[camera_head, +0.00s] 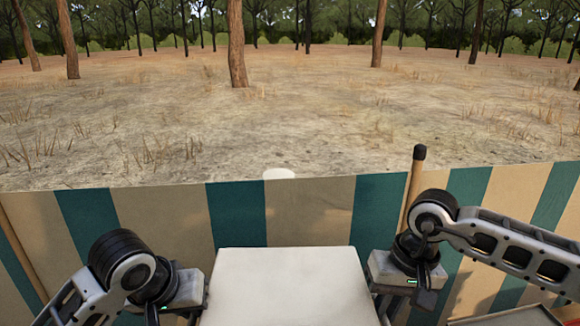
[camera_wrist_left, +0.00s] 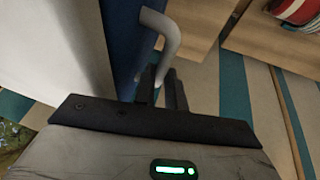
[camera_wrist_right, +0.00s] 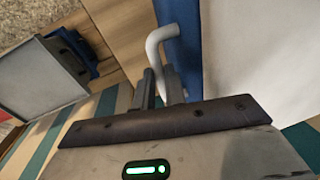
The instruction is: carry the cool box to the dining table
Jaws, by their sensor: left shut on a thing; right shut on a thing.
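The cool box shows in the head view as a pale lid (camera_head: 285,290) at the bottom middle, between my two arms. In the left wrist view its blue side (camera_wrist_left: 121,40) and a white bent handle (camera_wrist_left: 167,38) show. My left gripper (camera_wrist_left: 161,88) is shut on that handle. In the right wrist view the other white handle (camera_wrist_right: 158,46) stands out from the blue side (camera_wrist_right: 184,50), and my right gripper (camera_wrist_right: 162,88) is shut on it. In the head view the fingertips are hidden. No dining table can be made out for certain.
A teal and beige striped windbreak (camera_head: 308,212) with a wooden post (camera_head: 415,180) stands just ahead. Dry ground and trees lie beyond. A red and white round thing (camera_wrist_left: 298,12) sits on a wooden surface in the left wrist view. A pale box (camera_wrist_right: 38,82) shows in the right wrist view.

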